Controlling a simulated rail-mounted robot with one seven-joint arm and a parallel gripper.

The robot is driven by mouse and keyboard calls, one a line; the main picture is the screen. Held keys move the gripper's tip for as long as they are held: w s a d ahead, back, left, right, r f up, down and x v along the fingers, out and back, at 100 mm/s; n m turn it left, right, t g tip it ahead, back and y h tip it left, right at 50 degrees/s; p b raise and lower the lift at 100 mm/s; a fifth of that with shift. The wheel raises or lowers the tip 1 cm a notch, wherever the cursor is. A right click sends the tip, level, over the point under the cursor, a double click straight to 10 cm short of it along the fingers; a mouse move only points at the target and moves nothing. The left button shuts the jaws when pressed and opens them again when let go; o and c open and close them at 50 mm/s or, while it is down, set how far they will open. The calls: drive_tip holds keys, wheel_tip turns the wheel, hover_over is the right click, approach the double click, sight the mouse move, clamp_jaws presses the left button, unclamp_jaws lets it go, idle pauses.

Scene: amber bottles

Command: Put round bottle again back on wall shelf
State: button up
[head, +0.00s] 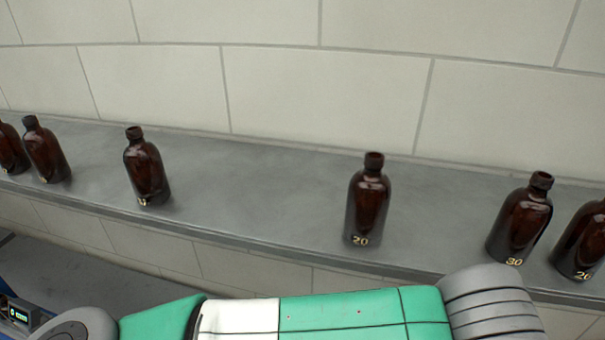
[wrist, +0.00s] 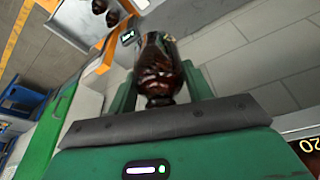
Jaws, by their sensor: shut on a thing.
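My gripper (wrist: 160,78) shows only in the wrist view. Its green fingers are shut on a dark amber round bottle (wrist: 157,62), one finger on each side. The bottle's narrow neck end points toward the bottom of the wrist picture. Any number on it cannot be read. The grey wall shelf (head: 265,185) runs across the head view. A wide bare stretch lies between the bottle at centre left (head: 147,172) and the bottle marked 20 (head: 367,205). The held bottle does not show in the head view.
More amber bottles stand upright at the shelf's left (head: 45,153) and right, one marked 30 (head: 520,222). A tiled wall (head: 270,90) rises behind the shelf. My green and white arm crosses the bottom of the head view, in front of the shelf.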

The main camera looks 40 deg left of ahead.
wheel_tip(320, 180, down, 9)
drive_tip(key=b, duration=0.8)
drive_tip(key=shift+a+f, duration=0.15)
drive_tip(key=shift+a, duration=0.1)
